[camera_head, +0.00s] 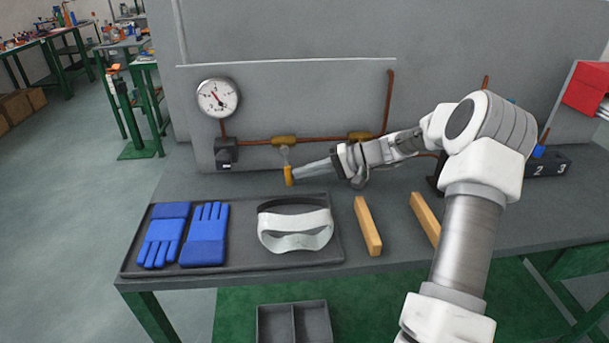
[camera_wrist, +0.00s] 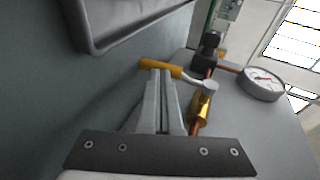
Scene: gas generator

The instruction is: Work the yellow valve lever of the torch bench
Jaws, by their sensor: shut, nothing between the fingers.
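The yellow valve lever (camera_head: 289,175) hangs down from a brass valve (camera_head: 285,140) on the copper pipe at the back panel. In the wrist view the lever's yellow handle (camera_wrist: 160,67) lies just past the fingertips, with its metal stem running to the round valve hub (camera_wrist: 209,87). My gripper (camera_head: 297,175) reaches in from the right, its tips beside the handle. In the wrist view my gripper (camera_wrist: 160,75) has its fingers together and empty. The tips look touching or very close to the handle; I cannot tell which.
A pressure gauge (camera_head: 217,98) is on the panel at left. A dark tray (camera_head: 130,266) holds blue gloves (camera_head: 205,235) and a white visor (camera_head: 296,230). Two wooden bars (camera_head: 368,226) lie to its right. A second brass valve (camera_head: 360,137) sits behind my arm.

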